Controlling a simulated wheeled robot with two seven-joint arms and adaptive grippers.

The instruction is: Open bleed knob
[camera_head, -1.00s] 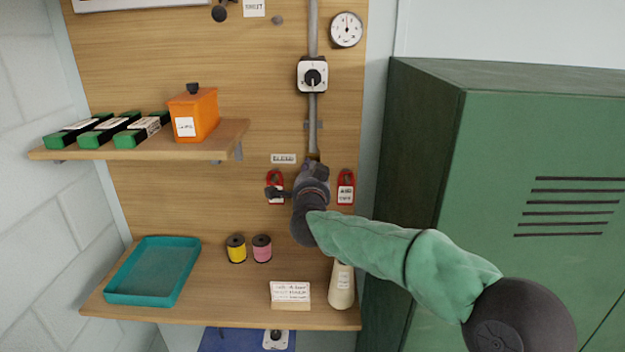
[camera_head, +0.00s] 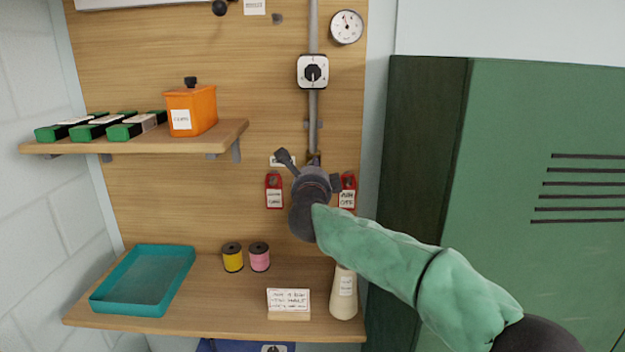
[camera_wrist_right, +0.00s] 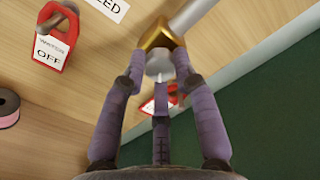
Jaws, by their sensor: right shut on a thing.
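The bleed knob (camera_wrist_right: 160,64) is a small silver-grey knob under a brass fitting (camera_wrist_right: 160,37) at the lower end of the grey pipe (camera_head: 313,122). My right gripper (camera_head: 313,172) is at the pipe's end and covers the knob in the head view. In the right wrist view, its purple-grey fingers close around the knob, just below the brass. A label (camera_wrist_right: 108,6) ending in "ED" is beside it. My left gripper is not in view.
Red tags (camera_head: 274,191) hang on both sides of my right gripper. A switch box (camera_head: 313,72) and a round gauge (camera_head: 346,27) are above. A shelf (camera_head: 232,134) is at left, a green locker (camera_head: 540,120) at right. A bottle (camera_head: 344,294) stands below.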

